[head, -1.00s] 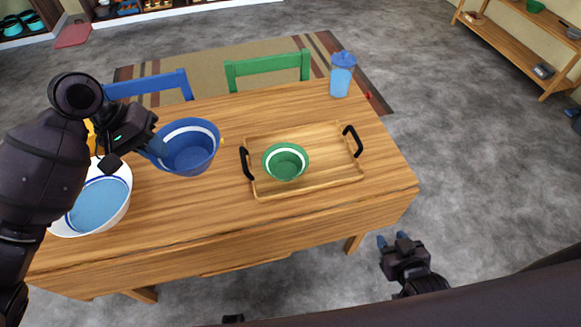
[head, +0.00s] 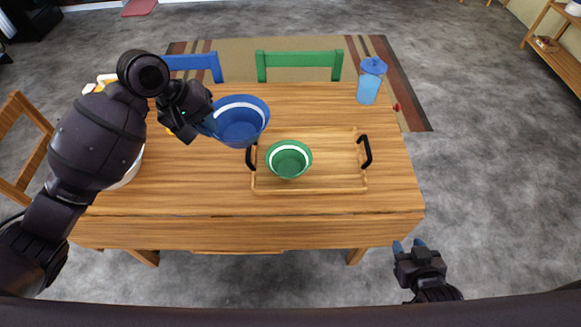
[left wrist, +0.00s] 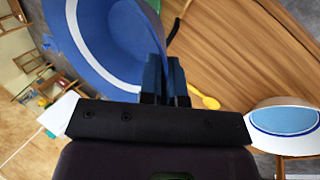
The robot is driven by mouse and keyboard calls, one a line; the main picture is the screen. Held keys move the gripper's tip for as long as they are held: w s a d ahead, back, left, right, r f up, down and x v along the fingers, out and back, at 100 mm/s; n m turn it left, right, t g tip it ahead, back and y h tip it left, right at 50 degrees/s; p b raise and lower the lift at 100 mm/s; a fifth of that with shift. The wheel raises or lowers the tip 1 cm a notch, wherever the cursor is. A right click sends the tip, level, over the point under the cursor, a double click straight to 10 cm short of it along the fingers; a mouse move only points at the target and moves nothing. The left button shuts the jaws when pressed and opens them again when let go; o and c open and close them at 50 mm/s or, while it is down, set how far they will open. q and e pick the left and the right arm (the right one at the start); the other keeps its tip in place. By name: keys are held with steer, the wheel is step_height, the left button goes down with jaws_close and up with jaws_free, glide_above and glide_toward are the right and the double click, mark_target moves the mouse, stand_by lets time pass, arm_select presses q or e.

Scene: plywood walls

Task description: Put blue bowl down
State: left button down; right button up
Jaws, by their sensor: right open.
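The blue bowl (head: 240,128) with a white band is held up by my left gripper (head: 208,126), which is shut on its left rim. In the head view the bowl overlaps the tray's upper left corner. The left wrist view shows the bowl (left wrist: 100,45) large and tilted, with its rim at the fingers (left wrist: 165,80). The wooden tray (head: 330,172) with black handles lies on the table (head: 200,200). A green bowl (head: 289,160) stands in the tray's left part. My right gripper (head: 410,246) is open and empty, off the table's front right corner.
A white bowl with blue inside (left wrist: 285,120) stands on the table's left, mostly hidden by my left arm in the head view. A yellow spoon (left wrist: 205,99) lies nearby. A blue jar (head: 370,82) stands at the back right. Chairs line the far side. The tray's right half is clear.

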mark_target(265, 106)
arm_select(q)
steer(key=w+d+n+t, duration=0.1)
steer(key=d+n, duration=0.1)
steer(key=d, duration=0.1)
steer(key=w+d+n+y, duration=0.1)
steer(key=w+d+n, duration=0.1)
steer(key=d, duration=0.2)
steer(key=w+d+n+t, duration=0.1)
steer(key=w+d+n, duration=0.1)
steer(key=d, duration=0.2)
steer(key=shift+d+f+t+b, duration=0.2)
steer(key=shift+f+t+b, duration=0.1)
steer(key=shift+f, duration=0.1)
steer(key=shift+d+f+n, duration=0.2)
steer(key=shift+d+n, duration=0.1)
steer(key=shift+d, duration=0.15)
steer(key=shift+y, duration=0.3)
step_height(265, 106, down, 14)
steer(key=shift+f+b, duration=0.2)
steer(key=shift+b, duration=0.4)
steer(key=shift+w+f+b, duration=0.1)
steer(key=shift+f+b, duration=0.25)
steer(key=shift+f, duration=2.3)
steer(key=shift+f, duration=0.35)
steer(key=shift+f, duration=0.1)
steer(key=shift+f, duration=0.15)
